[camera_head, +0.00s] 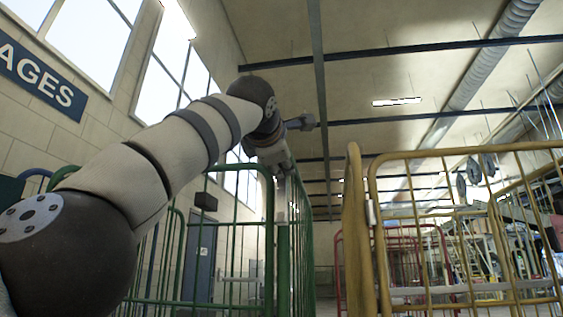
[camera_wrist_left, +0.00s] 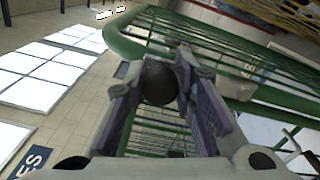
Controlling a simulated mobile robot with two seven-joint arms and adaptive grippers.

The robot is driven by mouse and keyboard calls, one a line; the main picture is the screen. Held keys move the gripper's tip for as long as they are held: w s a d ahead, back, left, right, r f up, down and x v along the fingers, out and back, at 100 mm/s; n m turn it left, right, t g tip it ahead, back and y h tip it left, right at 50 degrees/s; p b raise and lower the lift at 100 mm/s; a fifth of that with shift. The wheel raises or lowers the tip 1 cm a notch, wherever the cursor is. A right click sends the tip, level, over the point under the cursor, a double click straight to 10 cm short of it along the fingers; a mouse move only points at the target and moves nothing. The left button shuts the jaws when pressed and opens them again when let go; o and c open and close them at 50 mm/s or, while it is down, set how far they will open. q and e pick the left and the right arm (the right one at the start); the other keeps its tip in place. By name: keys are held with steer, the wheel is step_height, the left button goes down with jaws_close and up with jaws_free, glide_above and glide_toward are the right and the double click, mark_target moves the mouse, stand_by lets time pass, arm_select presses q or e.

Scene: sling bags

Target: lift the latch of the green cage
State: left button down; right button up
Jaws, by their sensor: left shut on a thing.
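The green cage (camera_head: 270,235) stands ahead of me, left of centre, with a tubular frame and wire bars. Its thick green rail also shows in the left wrist view (camera_wrist_left: 123,45). My left gripper (camera_head: 286,168) is at the top corner of the cage. In the left wrist view its two fingers (camera_wrist_left: 155,80) are closed around a dark round knob (camera_wrist_left: 159,84), which looks like the latch's. The rest of the latch is hidden by the fingers. My right gripper is in neither view.
A yellow cage (camera_head: 460,151) stands close on the right, with a narrow gap between it and the green cage. A red cage (camera_head: 402,228) is farther back. A wall with a blue sign (camera_head: 38,78) is on the left.

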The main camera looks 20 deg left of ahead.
arm_select(q)
steer(key=c, duration=1.3)
jaws_free()
steer(key=shift+s+d+r, duration=0.15)
steer(key=shift+s, duration=0.2)
steer(key=v, duration=1.1)
steer(key=shift+s+f, duration=0.1)
steer(key=shift+f, duration=0.15)
